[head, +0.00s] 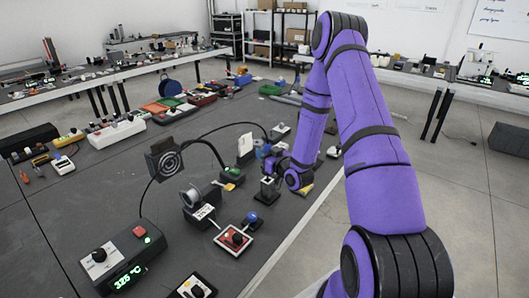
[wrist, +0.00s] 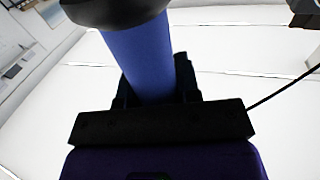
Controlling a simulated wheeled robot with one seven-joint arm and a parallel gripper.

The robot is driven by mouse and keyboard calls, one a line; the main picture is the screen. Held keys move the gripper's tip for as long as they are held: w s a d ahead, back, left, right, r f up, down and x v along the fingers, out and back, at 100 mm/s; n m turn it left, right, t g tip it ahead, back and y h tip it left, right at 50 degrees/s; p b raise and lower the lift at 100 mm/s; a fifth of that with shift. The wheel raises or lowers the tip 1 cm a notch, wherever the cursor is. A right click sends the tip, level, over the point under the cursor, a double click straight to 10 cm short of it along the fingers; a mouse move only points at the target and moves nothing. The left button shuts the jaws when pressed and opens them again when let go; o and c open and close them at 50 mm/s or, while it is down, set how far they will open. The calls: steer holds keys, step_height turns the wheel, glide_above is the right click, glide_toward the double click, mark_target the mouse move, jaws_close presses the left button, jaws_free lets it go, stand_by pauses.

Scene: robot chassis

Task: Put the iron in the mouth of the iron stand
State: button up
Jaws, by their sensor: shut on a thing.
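My gripper (wrist: 158,98) is shut on a blue cylindrical handle, which I take to be the iron (wrist: 140,58). The handle has a wide black end at the top of the wrist view; the tip is not visible there. In the head view my gripper (head: 273,161) is over the table's right side, with a bit of blue beside it. A small dark upright block with a grey top (head: 268,187) stands just below my gripper in the picture; it may be the iron stand, but its mouth cannot be made out. I cannot tell whether iron and block touch.
A station with a lit display (head: 128,272) is at the front left. A black fan-like panel with a ring pattern (head: 168,160), a spool holder (head: 194,203) and a red-topped box (head: 233,239) stand nearby. Dark cables arch over the table.

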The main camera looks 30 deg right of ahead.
steer(key=shift+f, duration=1.8)
steer(key=o, duration=0.9)
steer(key=shift+o, duration=0.2)
steer(key=s, duration=1)
steer(key=shift+s+d, duration=0.4)
steer(key=shift+d, duration=0.05)
steer(key=shift+r, duration=0.15)
step_height(320, 180, up, 10)
steer(key=shift+w, duration=0.1)
